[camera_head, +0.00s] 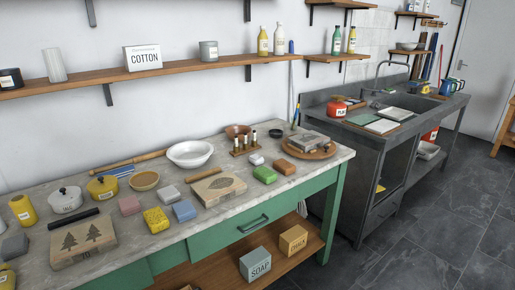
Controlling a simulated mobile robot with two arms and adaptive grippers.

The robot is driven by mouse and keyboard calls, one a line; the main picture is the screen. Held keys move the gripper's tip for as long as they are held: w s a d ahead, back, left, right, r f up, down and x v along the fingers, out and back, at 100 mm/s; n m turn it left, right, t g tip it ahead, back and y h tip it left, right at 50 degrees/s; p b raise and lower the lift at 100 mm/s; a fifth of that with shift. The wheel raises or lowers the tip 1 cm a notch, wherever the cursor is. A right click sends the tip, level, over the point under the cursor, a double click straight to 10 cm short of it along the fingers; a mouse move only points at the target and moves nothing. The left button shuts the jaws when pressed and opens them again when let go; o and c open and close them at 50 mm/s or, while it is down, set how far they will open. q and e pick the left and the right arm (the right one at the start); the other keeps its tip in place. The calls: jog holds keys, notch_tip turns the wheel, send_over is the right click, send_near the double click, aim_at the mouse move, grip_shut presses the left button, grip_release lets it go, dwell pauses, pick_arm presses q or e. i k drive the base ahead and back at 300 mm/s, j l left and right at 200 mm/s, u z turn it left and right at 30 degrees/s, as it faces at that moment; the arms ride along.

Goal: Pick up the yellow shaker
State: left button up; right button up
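A yellow shaker-like canister (23,210) with a small pale label stands upright on the left end of the green worktable (225,215). A white lidded pot (66,200) is just to its right. Another yellow item (6,277) is cut off by the lower left edge; I cannot tell what it is. A yellow lidded pot (103,188) stands farther right on the same tabletop. Neither of my grippers is in view.
Stone blocks with tree (84,240) and leaf (218,186) prints, sponges (157,219), a white bowl (190,153) and a rolling pin (130,161) crowd the tabletop. A wall shelf (150,74) runs above. A grey sink unit (375,170) stands right; the floor (440,240) there is clear.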

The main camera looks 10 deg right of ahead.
aim_at(21, 206)
jog(key=u, duration=1.35)
